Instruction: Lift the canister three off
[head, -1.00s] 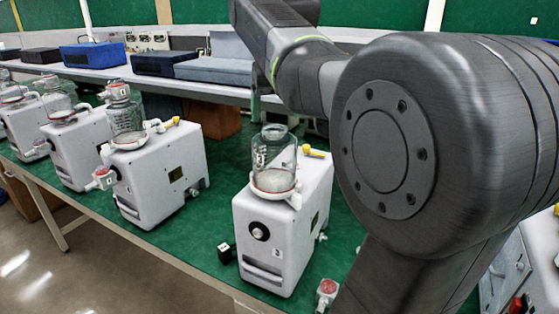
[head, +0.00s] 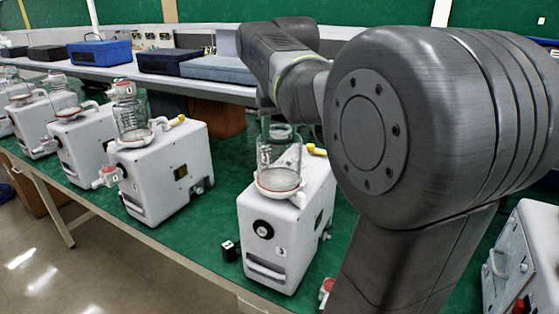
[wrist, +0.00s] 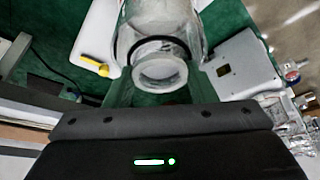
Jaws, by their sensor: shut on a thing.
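My arm hides most of the gripper in the head view. The canister's base is out of the wrist view.
A back shelf holds blue boxes (head: 98,53). Green bench shows between the pumps.

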